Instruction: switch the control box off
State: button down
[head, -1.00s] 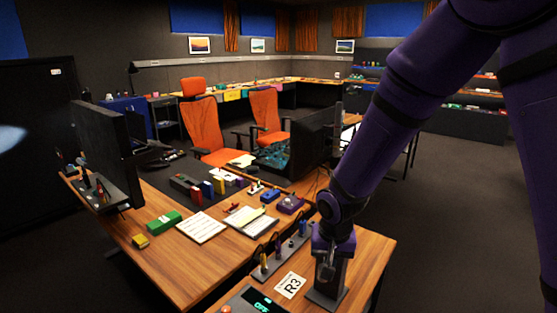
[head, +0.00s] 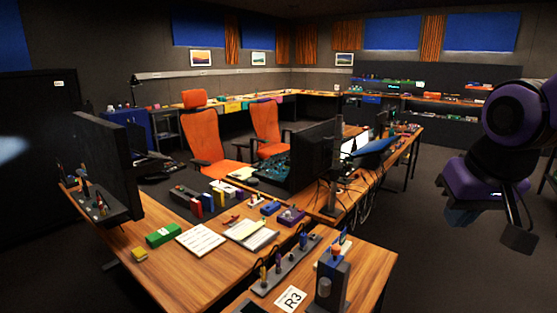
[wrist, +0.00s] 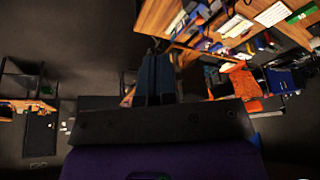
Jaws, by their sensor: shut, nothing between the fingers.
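A dark box (head: 249,306), which looks like the control box, is cut off by the bottom edge of the head view. Its display is out of frame now. In the head view my gripper (head: 462,215) hangs at the right, over the floor, well clear of the desk and touching nothing.
The front wooden desk (head: 370,262) carries an R3 card (head: 291,299) and a grey strip with several upright coloured items (head: 282,264). Monitors (head: 315,155) and orange chairs (head: 205,140) stand behind. The floor at the right (head: 440,275) is open.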

jog(key=s+d+r+t, duration=0.1)
jog(key=s+d+r, duration=0.1)
jog(key=s, duration=0.6)
jog(key=shift+d+r+n, duration=0.3)
jog(key=shift+r, duration=0.3)
